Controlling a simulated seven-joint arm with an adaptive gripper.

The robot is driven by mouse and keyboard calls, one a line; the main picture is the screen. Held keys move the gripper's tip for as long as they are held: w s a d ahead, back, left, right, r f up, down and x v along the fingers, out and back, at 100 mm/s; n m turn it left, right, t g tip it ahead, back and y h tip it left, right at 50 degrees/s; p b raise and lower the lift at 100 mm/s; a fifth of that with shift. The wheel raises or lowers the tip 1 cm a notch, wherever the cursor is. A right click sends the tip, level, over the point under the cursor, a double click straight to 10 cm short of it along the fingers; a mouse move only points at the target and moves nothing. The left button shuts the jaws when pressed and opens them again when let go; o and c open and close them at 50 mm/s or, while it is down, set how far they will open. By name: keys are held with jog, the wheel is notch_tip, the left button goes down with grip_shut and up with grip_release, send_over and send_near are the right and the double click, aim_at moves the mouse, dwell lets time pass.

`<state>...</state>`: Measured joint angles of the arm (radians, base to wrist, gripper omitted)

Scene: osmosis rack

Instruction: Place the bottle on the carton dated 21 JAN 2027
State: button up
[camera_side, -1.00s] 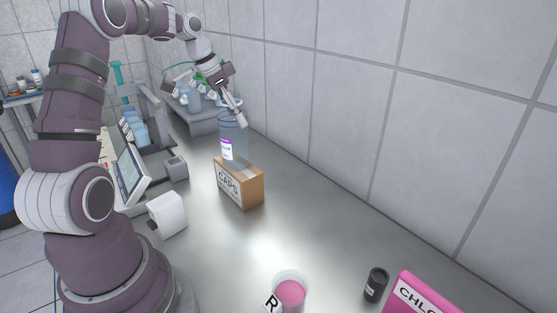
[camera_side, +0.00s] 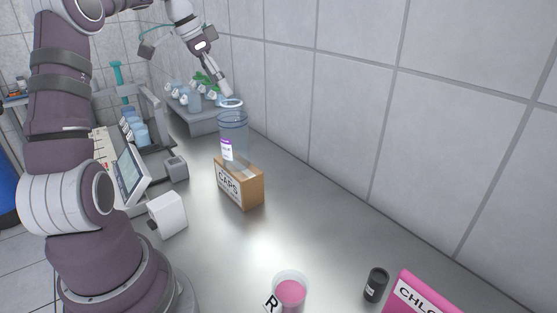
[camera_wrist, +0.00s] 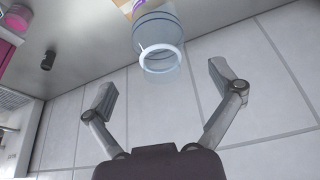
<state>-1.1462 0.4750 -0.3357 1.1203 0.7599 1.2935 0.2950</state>
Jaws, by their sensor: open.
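The clear bottle (camera_side: 232,140) with a purple-and-white label stands upright on top of the brown carton (camera_side: 250,192) in the side view. The carton's side reads "CAPS"; the smaller print and any date are too small to read. My gripper (camera_side: 228,94) is above the bottle, apart from it. In the wrist view the bottle (camera_wrist: 158,50) lies beyond the two spread fingers, with nothing between them, and a corner of the carton (camera_wrist: 122,3) shows behind it. My gripper (camera_wrist: 163,78) is open and empty.
A white block-shaped device (camera_side: 168,214) and a tilted screen (camera_side: 131,174) stand left of the carton. A rack with blue bottles (camera_side: 190,98) is behind. A beaker of pink liquid (camera_side: 290,291), a black vial (camera_side: 376,284) and a pink box (camera_side: 425,296) are in front. The tiled wall runs along the right.

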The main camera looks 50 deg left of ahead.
jog(key=shift+s+d+r, duration=0.1)
jog(key=shift+r, duration=0.25)
jog(key=d, duration=1.2)
jog(key=s+d+f+n+t, duration=0.1)
jog(key=s+d+f+n, duration=0.1)
jog(key=s+d+f, duration=0.2)
jog(key=s+d, duration=0.3)
jog(key=s, duration=0.2)
jog(key=shift+f+y, duration=0.15)
jog(key=shift+y, duration=0.25)
